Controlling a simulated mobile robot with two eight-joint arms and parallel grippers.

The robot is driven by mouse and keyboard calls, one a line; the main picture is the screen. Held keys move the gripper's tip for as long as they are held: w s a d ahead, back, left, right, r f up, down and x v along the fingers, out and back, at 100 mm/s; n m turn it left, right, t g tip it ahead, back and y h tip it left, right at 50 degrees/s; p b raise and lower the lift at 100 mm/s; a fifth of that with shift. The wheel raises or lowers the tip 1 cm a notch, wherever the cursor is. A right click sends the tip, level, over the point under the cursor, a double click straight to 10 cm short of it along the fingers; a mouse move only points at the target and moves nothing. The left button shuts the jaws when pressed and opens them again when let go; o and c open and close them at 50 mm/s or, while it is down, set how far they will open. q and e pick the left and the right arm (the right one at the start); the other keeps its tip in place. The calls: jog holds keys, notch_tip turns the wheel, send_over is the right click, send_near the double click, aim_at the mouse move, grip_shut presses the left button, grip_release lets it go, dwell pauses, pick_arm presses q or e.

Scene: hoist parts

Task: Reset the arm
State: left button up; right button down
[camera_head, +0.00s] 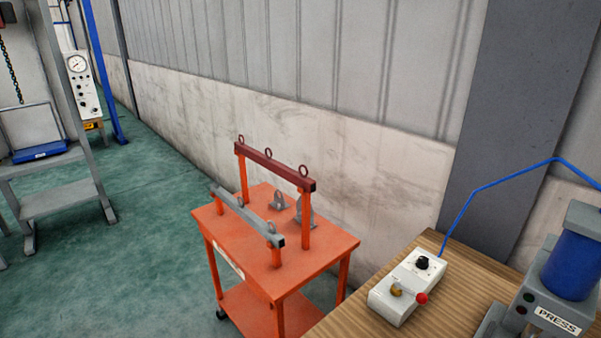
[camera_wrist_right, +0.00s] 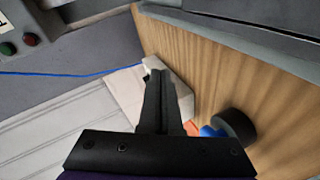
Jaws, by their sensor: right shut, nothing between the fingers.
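My right gripper (camera_wrist_right: 158,76) shows in the right wrist view. Its two dark fingers are together and nothing shows between them. The fingers overlap a pale box (camera_wrist_right: 182,98) in the picture; whether they touch it I cannot tell. Neither arm shows in the head view, and my left gripper is in no view.
An orange cart (camera_head: 325,242) carries a dark red bar with rings (camera_head: 272,166) and a grey bar (camera_head: 245,214). At lower right, a wooden bench (camera_head: 445,290) holds a control box (camera_head: 408,285) and a blue press (camera_head: 570,265). Green floor (camera_head: 130,240) is clear left of the cart.

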jog(key=s+a+f+m+g+y, duration=0.1)
jog(key=a, duration=0.1)
jog(key=s+a+m+g+y, duration=0.1)
jog(key=a+y, duration=0.1)
jog(key=s+a+f+m+g+y, duration=0.1)
jog(key=s+a, duration=0.1)
jog(key=shift+s+a+f+m+y+p, duration=0.1)
jog(key=shift+a+f+m+y+p, duration=0.2)
jog(key=shift+a+y+p, duration=0.1)
jog(key=s+a+m+g+y, duration=0.1)
jog(key=s+a+y, duration=0.2)
jog(key=a, duration=0.5)
jog(key=shift+s+a+r+y, duration=0.25)
jog(key=shift+r+y, duration=0.15)
jog(key=shift+y, duration=0.4)
jog(key=c, duration=1.5)
grip_release()
jog(key=shift+d, duration=0.1)
jog(key=shift+c, duration=0.2)
